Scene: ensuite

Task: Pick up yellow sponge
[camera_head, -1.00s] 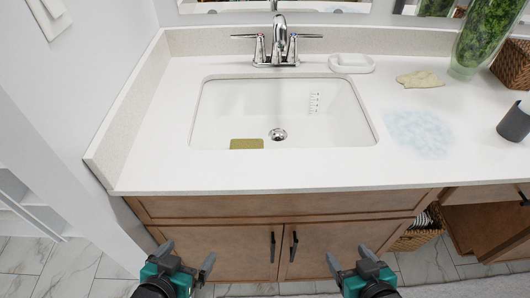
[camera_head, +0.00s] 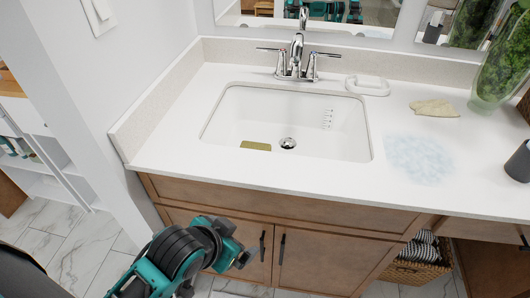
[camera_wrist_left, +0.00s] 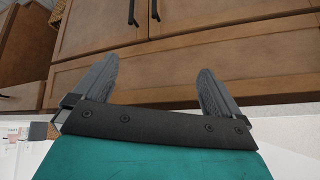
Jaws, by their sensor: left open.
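The yellow sponge (camera_head: 256,146) lies in the sink basin (camera_head: 235,118), at its front left, beside the drain. It is flat and olive-yellow, and its front part is hidden by the basin's front edge. My left gripper (camera_head: 243,258) is in front of the cabinet doors, below the counter edge and well apart from the sponge. In the left wrist view its two dark fingers (camera_wrist_left: 154,85) are spread with nothing between them, facing the wooden cabinet front. My right gripper is out of view.
The counter's front edge (camera_head: 270,183) lies between my left gripper and the sink. A faucet (camera_head: 297,62) stands behind the basin. A white soap dish (camera_head: 368,86), a beige cloth (camera_head: 434,108), a bluish wet patch (camera_head: 419,159), a dark cup (camera_head: 519,162) and a green vase (camera_head: 497,65) are to the right.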

